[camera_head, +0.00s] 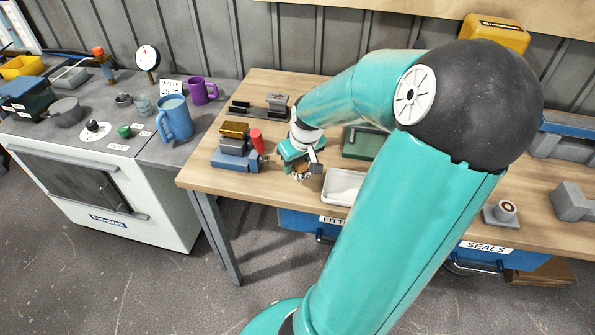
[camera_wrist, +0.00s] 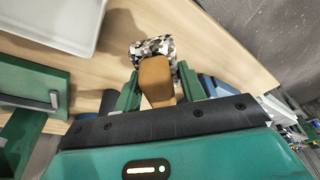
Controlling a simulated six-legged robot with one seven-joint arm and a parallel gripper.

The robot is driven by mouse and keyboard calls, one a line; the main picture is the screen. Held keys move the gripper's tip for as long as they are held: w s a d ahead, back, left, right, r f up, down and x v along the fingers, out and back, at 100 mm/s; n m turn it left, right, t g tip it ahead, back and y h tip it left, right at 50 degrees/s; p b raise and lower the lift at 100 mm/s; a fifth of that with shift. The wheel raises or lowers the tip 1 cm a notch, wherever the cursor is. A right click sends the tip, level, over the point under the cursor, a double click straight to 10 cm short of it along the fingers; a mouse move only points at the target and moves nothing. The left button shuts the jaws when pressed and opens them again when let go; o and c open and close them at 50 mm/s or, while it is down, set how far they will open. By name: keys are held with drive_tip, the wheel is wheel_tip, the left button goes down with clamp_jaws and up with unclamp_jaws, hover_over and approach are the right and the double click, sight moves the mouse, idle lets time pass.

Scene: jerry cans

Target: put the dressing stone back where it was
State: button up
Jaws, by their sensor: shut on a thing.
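My gripper (camera_head: 303,168) is low over the left part of the wooden workbench. In the wrist view my gripper (camera_wrist: 155,88) is shut on a tan-brown block, which I take for the dressing stone (camera_wrist: 156,80). A black, white and grey speckled piece (camera_wrist: 150,47) shows at the block's far end; I cannot tell whether the two are one thing. In the head view the tan block (camera_head: 301,171) and speckling show just below the fingers. I cannot tell whether it touches the bench.
Left of my gripper is a blue vise (camera_head: 238,158) with a gold-topped block and a red handle. A white tray (camera_head: 343,187) is close on the right, with a green box (camera_head: 360,143) behind it. Bare wood (camera_head: 222,178) shows along the front edge.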

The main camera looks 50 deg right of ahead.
sight(298, 172)
drive_tip(key=shift+w+d+f, duration=0.3)
drive_tip(key=shift+d+f, duration=0.05)
drive_tip(key=shift+f, duration=0.2)
drive_tip(key=shift+w+d+f, duration=0.25)
drive_tip(key=shift+d+f, duration=0.1)
drive_tip(key=shift+f, duration=1.75)
drive_tip(key=shift+f, duration=0.1)
drive_tip(key=o, duration=1)
drive_tip(key=v, duration=1.1)
drive_tip(key=shift+d, duration=0.2)
drive_tip(key=shift+s+a+r, duration=0.15)
drive_tip(key=shift+a+r, duration=0.05)
drive_tip(key=shift+r, duration=0.35)
